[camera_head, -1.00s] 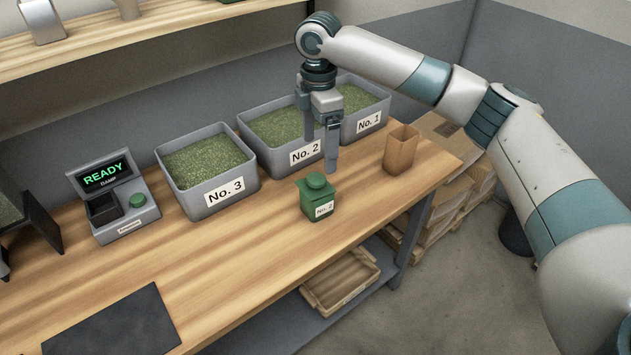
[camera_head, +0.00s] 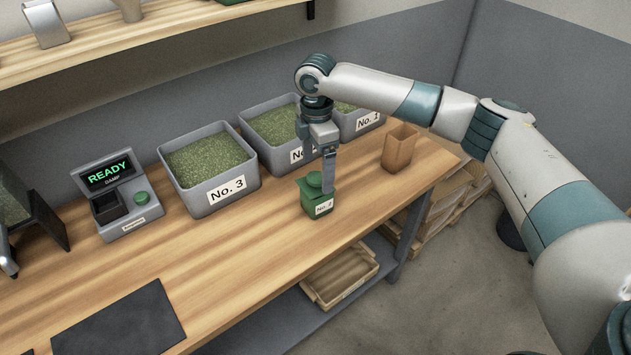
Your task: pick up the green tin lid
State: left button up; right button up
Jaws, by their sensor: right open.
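My right gripper (camera_head: 319,176) comes down from above, open and empty. One finger reaches down along the right side of the lid, with its tip low beside the tin. The other finger is behind or to the left of the lid and partly hard to make out. I cannot tell whether either finger touches the lid. My left gripper is not in view.
Grey bins of green beans, No. 3 (camera_head: 211,168), No. 2 (camera_head: 268,126) and No. 1 (camera_head: 362,120), stand behind the tin. A brown open container (camera_head: 400,148) is to the right. Bench between is clear.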

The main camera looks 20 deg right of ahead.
aim_at(315, 177)
jog(key=shift+a+f+p, duration=0.2)
jog(key=shift+f+p, duration=0.45)
jog(key=shift+f, duration=1.2)
jog(key=shift+w, duration=0.1)
jog(key=shift+c, duration=0.2)
jog(key=c, duration=1.1)
